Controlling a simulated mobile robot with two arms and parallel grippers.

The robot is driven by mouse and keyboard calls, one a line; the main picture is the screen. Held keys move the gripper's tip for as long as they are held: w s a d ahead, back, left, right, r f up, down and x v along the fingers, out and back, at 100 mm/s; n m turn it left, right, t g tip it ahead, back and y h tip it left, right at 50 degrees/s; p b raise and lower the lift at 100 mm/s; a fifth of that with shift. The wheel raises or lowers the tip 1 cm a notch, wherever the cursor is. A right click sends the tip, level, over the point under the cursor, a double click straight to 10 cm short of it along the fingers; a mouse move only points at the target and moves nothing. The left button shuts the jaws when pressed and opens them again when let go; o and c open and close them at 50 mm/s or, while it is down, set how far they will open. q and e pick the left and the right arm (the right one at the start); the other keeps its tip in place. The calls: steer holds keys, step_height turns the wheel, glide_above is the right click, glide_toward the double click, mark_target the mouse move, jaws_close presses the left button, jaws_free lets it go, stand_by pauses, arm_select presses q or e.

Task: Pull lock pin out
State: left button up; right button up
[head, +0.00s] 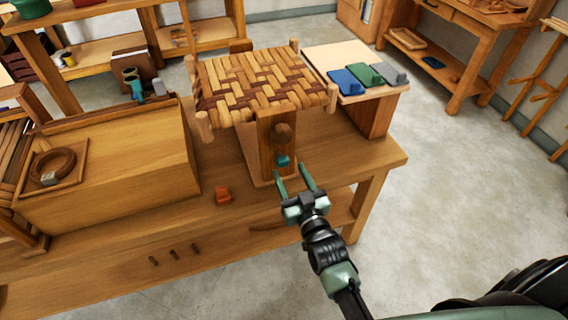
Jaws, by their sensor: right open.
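A woven bark seat (262,84) stands on a wooden support post (265,145) on the workbench. A round wooden knob (283,131) is on the post's front face. Below it a small teal piece (283,161), which looks like the lock pin, sits at the post. My right gripper (293,178) is open, its two teal fingers pointing up towards the post just below and to the right of the teal piece. Its fingers look empty; whether one touches the pin I cannot tell. My left gripper is not in view.
An orange-red block (222,195) lies on the workbench (375,153) left of my right gripper. A large wooden box (110,175) fills the bench's left side. A stand (375,115) with blue, green and grey pieces is behind at right. Open floor lies to the right.

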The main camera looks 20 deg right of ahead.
mark_target(284, 164)
steer(key=w, duration=0.4)
steer(key=shift+a, duration=0.15)
jaws_close()
stand_by(1.3)
